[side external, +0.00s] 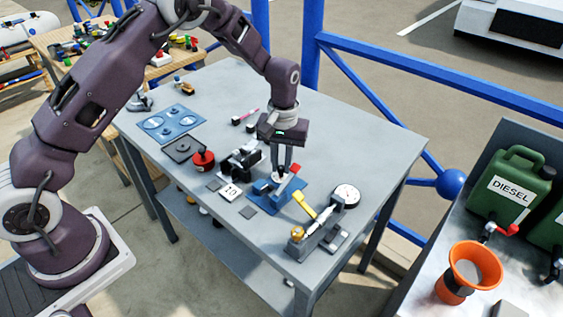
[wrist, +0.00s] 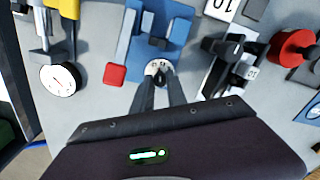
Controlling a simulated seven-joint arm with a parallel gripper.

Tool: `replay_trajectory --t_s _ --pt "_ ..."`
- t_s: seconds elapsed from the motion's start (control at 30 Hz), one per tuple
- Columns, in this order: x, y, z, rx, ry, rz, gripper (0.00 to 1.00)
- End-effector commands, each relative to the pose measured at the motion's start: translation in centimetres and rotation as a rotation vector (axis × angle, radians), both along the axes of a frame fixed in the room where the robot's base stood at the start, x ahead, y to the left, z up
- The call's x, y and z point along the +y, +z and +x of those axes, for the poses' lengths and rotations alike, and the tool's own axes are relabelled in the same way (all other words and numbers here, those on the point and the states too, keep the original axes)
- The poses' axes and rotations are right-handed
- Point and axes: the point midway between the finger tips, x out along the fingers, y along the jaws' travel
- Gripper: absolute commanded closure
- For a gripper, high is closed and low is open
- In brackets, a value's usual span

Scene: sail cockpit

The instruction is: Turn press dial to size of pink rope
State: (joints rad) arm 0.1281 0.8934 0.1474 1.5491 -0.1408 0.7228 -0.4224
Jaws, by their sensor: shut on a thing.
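The press (side external: 262,188) is a blue device on a blue base, with a red-ended lever (side external: 295,169). It also shows in the wrist view (wrist: 165,30), with the red end (wrist: 115,74) at left. A small round white dial with dark markings (wrist: 157,67) sits at its near edge. My gripper (side external: 280,174) points straight down over the press. In the wrist view its fingertips (wrist: 158,78) are closed on the dial's dark knob. The dial's exact setting is too small to read. A thin pink piece (side external: 246,115) lies farther back; I cannot tell if it is the rope.
A round white gauge (side external: 347,195) and a yellow-handled tool (side external: 305,205) stand right of the press. A black device (side external: 240,160), a card marked 10 (side external: 230,191) and a red knob (side external: 203,159) stand left. The table's back right is clear.

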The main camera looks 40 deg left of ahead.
Motion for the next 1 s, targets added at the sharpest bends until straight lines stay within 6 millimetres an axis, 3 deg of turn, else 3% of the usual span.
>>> replay_trajectory --t_s 0.5,1.0 --pt "0.03 0.11 0.11 -0.004 -0.292 0.000 1.00" --pt "0.04 0.13 0.13 -0.005 -0.338 0.000 1.00"
